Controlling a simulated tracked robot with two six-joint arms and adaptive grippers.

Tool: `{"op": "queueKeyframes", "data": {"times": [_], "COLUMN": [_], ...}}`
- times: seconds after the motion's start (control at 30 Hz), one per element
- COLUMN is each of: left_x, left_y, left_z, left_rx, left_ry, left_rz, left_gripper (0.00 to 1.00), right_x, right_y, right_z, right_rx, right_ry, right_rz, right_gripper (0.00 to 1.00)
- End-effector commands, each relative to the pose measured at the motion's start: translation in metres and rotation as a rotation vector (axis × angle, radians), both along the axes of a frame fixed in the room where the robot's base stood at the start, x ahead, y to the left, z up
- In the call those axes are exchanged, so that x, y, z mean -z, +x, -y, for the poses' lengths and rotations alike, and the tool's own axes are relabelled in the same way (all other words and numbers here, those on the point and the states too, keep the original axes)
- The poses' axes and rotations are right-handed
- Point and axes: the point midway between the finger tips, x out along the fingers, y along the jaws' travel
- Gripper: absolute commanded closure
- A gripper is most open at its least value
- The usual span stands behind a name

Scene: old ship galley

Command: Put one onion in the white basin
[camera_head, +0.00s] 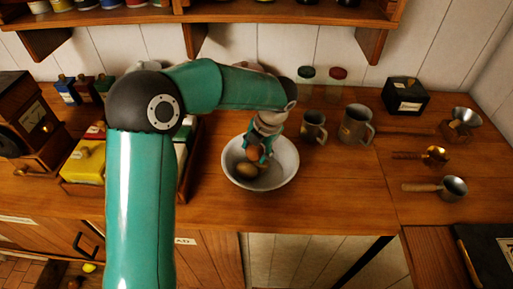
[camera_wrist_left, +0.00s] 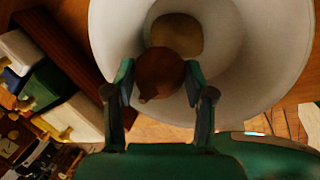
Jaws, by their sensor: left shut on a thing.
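The white basin (camera_head: 287,158) stands on the wooden counter near its front edge. A brown onion (camera_head: 253,153) is between the fingers of my left gripper (camera_head: 262,150), over the basin's left part. In the left wrist view the onion (camera_wrist_left: 160,73) sits between the two green fingertips of the gripper (camera_wrist_left: 158,78). The gripper is shut on it. A yellowish-brown round thing (camera_head: 246,170) lies in the basin below; it also shows in the left wrist view (camera_wrist_left: 184,30), partly hidden by the onion. Whether the held onion touches it I cannot tell. My right gripper is not in view.
Two metal mugs (camera_head: 355,126) stand right of the basin, with lidded jars (camera_head: 336,82) behind. A small pan (camera_head: 452,187) lies at the right. The counter directly right of the basin is clear.

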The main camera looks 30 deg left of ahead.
Motion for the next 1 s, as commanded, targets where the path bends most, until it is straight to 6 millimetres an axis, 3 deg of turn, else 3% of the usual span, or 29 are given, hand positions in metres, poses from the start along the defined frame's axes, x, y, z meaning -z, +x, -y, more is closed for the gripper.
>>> {"op": "queueKeyframes", "data": {"times": [0.03, 0.07, 0.23, 0.67, 1.0], "left_x": [-0.001, -0.001, 0.0, -0.007, -0.063], "left_y": [0.0, 0.0, 0.0, 0.001, 0.0], "left_z": [0.0, 0.0, 0.0, 0.002, 0.02], "left_rx": [0.0, 0.0, -0.001, 0.001, 0.002], "left_ry": [0.0, 0.0, 0.0, 0.001, 0.0], "left_rz": [0.0, 0.0, 0.0, 0.002, 0.006], "left_gripper": [0.84, 0.43, 0.17, 0.17, 0.17], "right_x": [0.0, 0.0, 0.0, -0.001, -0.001], "right_y": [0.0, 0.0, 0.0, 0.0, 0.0], "right_z": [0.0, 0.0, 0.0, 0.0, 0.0], "right_rx": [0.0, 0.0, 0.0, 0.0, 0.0], "right_ry": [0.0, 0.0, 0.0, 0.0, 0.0], "right_rz": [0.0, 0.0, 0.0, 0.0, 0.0], "right_gripper": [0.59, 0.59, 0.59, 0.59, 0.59]}}
